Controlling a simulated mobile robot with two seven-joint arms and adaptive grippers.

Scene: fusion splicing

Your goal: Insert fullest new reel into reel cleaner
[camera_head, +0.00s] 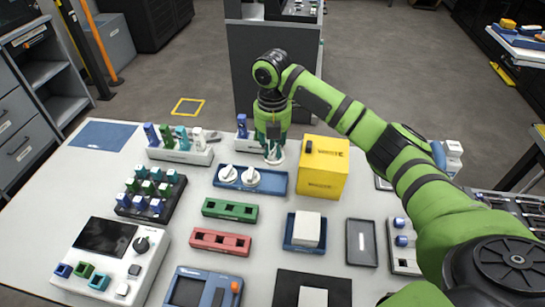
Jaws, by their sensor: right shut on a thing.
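My right gripper (272,142) points down over the far right end of a blue tray (276,189). It is shut on a white reel (275,157), whose lower part shows beneath the fingers; it seems held above the tray. Two more white reels, a left one (228,174) and a middle one (250,177), sit in the tray. How full each reel is cannot be told at this size. A yellow box (325,175) with a dark opening and lettering stands just right of the tray and may be the reel cleaner. My left gripper is not in view.
A white rack (182,156) with coloured upright pieces stands left of the tray. Green (230,210) and red (220,241) slotted holders lie in front. A white block sits on a blue base (304,244). A white console (112,262) stands front left.

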